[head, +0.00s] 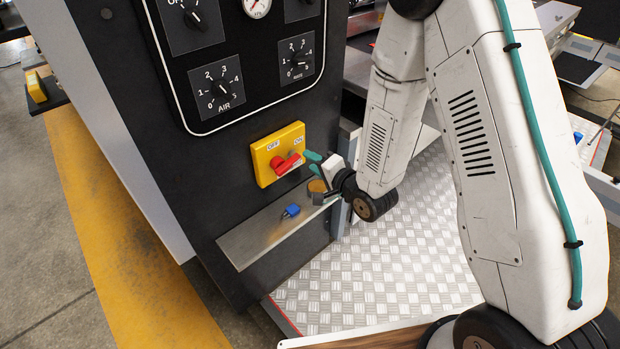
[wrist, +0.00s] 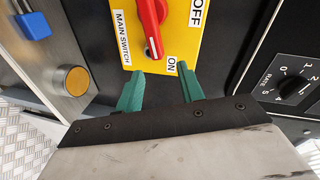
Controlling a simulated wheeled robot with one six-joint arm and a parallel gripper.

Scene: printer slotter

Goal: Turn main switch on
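The main switch is a yellow plate (head: 263,166) with a red rotary handle (head: 286,164) on the black panel. In the wrist view the plate (wrist: 185,40) carries OFF at the upper right, ON at the lower right and MAIN SWITCH on the left. The red handle (wrist: 149,22) there has its white-marked end pointing down, on the ON side. My gripper (wrist: 160,72) is open, with its two green fingers apart and nothing between them. Its tips are just below the handle in that view. In the head view my gripper (head: 312,162) is right beside the plate's right edge.
A blue padlock (head: 291,210) and a brass-coloured round button (head: 317,186) sit on the metal strip below the switch. Black dials, such as the AIR dial (head: 220,88), are above. A checkered metal floor plate (head: 390,260) lies at the lower right.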

